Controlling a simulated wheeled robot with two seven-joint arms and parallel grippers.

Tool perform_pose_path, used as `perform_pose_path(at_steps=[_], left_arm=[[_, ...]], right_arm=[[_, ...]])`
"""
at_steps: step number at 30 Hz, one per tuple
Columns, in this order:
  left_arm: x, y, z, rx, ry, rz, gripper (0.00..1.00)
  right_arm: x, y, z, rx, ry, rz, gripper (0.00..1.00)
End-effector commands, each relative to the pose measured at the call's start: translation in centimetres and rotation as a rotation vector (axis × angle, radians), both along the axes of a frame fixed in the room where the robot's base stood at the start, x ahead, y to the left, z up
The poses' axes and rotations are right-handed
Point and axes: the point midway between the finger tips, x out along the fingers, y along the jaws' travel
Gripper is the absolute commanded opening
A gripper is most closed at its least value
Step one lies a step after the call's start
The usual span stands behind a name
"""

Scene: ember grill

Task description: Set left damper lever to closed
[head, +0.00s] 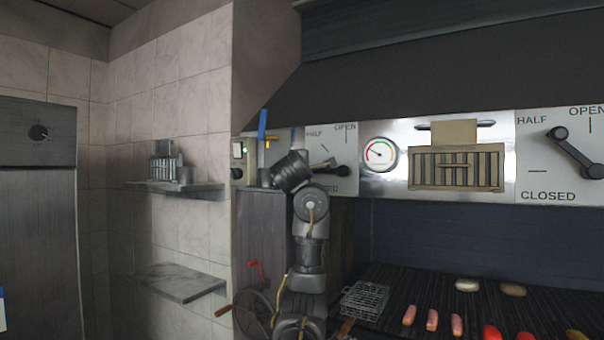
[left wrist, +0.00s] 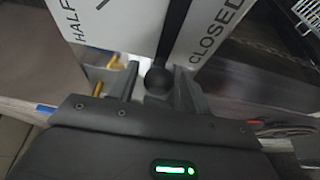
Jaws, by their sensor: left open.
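The left damper panel (head: 350,142) is partly hidden behind my left arm in the head view. Its black lever (head: 341,170) points left from its pivot, below the HALF mark and toward the CLOSED side. In the left wrist view the lever (left wrist: 176,30) runs down from the top edge to a round knob (left wrist: 158,79), between the HALF and CLOSED labels and close to CLOSED. My left gripper (left wrist: 155,88) is open, with a finger on either side of the knob. I cannot tell whether they touch it. My right gripper is not in view.
The right damper lever (head: 575,152) points up-left toward HALF. A gauge (head: 379,154) and a vent (head: 456,169) lie between the panels. A tool with a blue handle (head: 262,125) is left of my gripper. The grill (head: 400,283) below holds food and a wire basket (head: 364,300).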

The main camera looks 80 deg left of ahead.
Motion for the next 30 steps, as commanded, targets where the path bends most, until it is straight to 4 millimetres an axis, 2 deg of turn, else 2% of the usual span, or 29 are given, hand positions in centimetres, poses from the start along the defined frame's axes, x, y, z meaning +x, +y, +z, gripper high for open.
perform_pose_path(at_steps=[5, 11, 18, 24, 30], left_arm=[[-0.8, -1.5, -0.1, 0.007, 0.001, 0.005, 0.48], [-2.3, -5.2, -0.2, 0.006, 0.003, 0.005, 0.48], [-3.7, -8.8, 0.1, 0.002, -0.002, 0.001, 0.48], [-4.1, -9.9, 0.0, 0.000, 0.000, 0.002, 0.48], [-4.1, -9.9, 0.0, -0.001, -0.001, 0.001, 0.48]], right_arm=[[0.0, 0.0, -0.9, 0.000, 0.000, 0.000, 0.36], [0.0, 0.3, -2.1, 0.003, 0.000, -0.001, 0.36], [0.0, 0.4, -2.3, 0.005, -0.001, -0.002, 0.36], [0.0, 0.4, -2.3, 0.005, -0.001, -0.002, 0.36], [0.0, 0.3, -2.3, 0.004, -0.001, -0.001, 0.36]])
